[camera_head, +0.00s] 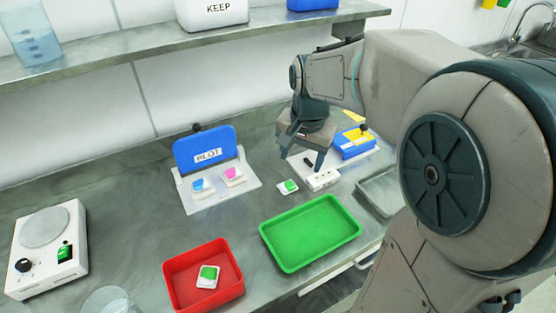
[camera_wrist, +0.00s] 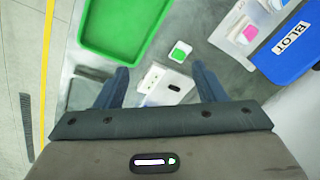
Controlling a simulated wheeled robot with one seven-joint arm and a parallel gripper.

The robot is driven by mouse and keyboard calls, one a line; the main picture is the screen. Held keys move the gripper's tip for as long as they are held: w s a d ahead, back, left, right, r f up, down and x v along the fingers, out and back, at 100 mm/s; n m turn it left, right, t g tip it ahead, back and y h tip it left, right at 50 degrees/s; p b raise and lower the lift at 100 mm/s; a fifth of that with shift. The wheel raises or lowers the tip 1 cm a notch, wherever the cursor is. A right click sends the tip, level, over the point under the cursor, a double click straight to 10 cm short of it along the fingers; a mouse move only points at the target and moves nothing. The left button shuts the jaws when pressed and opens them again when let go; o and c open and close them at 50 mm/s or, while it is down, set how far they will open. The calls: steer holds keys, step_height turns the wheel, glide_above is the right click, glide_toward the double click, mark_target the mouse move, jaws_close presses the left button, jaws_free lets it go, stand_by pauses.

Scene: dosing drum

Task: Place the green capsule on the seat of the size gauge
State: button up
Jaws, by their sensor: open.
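A small green piece on a white square (camera_head: 288,187) lies on the bench behind the green tray; it also shows in the wrist view (camera_wrist: 180,52). A similar green piece on a white base (camera_head: 208,275) lies in the red tray. I cannot tell for sure which is the capsule. A white block with dark marks (camera_head: 323,179), apparently the size gauge, stands right of the first green piece; in the wrist view the block (camera_wrist: 153,78) shows between my fingers. My gripper (camera_head: 304,163) is open and empty, pointing down above this area; its fingers also show in the wrist view (camera_wrist: 160,70).
The green tray (camera_head: 310,233) and red tray (camera_head: 170,283) stand in front. A blue BLOT board (camera_head: 205,147) with blue and pink pieces stands behind. A white scale (camera_head: 72,262) is at left, a blue-and-yellow box (camera_head: 352,145) at right. The left-middle bench is clear.

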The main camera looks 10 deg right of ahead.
steer(key=w+f+m+g+b, duration=0.1)
steer(key=w+f+m+g, duration=0.1)
steer(key=w+f+m, duration=0.85)
steer(key=n, duration=0.4)
glide_above(290, 183)
steer(key=shift+m, duration=0.25)
steer(key=f, duration=0.7)
steer(key=shift+s+a+f+p, duration=0.2)
steer(key=shift+s+a+p, duration=0.1)
steer(key=shift+a, duration=0.1)
steer(key=shift+w+d+f+p, duration=0.15)
steer(key=shift+f+p, duration=0.25)
steer(key=shift+f, duration=0.95)
steer(key=shift+w+d+f+p, duration=0.1)
steer(key=shift+d+f+p, duration=0.25)
steer(key=shift+f, duration=1)
steer(key=shift+s+a, duration=0.1)
steer(key=c, duration=1.1)
steer(key=shift+r, duration=0.1)
